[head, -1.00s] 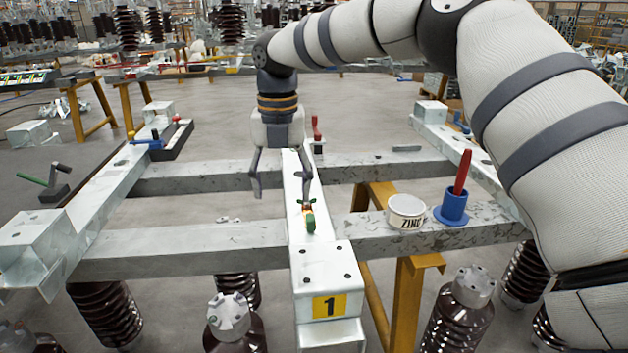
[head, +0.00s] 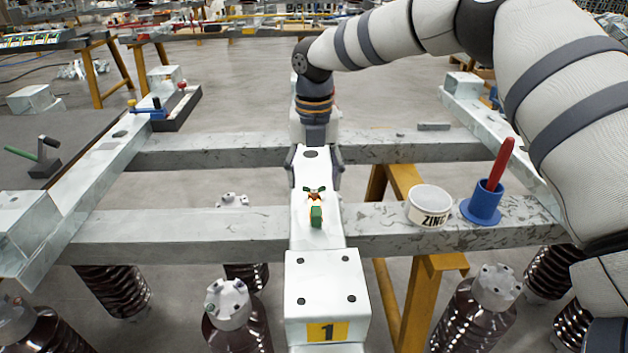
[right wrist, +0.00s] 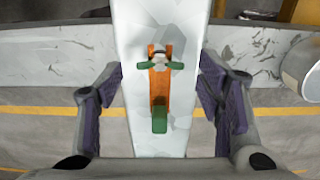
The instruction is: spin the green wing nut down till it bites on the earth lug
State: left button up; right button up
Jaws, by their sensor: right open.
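The green wing nut (head: 314,189) sits on the pale metal beam marked 1, its two wings spread left and right. It also shows in the right wrist view (right wrist: 160,65), at the far end of the orange-copper earth lug (right wrist: 159,92). The lug lies flat along the beam, with a green block-like end (right wrist: 160,119) towards me. My right gripper (head: 314,184) is open and empty, one finger on each side of the beam. In the right wrist view its fingers (right wrist: 158,85) stand apart from the nut on both sides. My left gripper is out of view.
A white ZINC tub (head: 428,207) and a blue holder (head: 483,204) with a red-handled tool stand on the near crossbeam to the right. A dark tray (head: 176,108) lies at left. Brown insulators stand below the frame. A raised block (head: 325,285) closes the beam's near end.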

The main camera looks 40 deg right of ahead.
jog(key=shift+f, duration=0.7)
grip_shut()
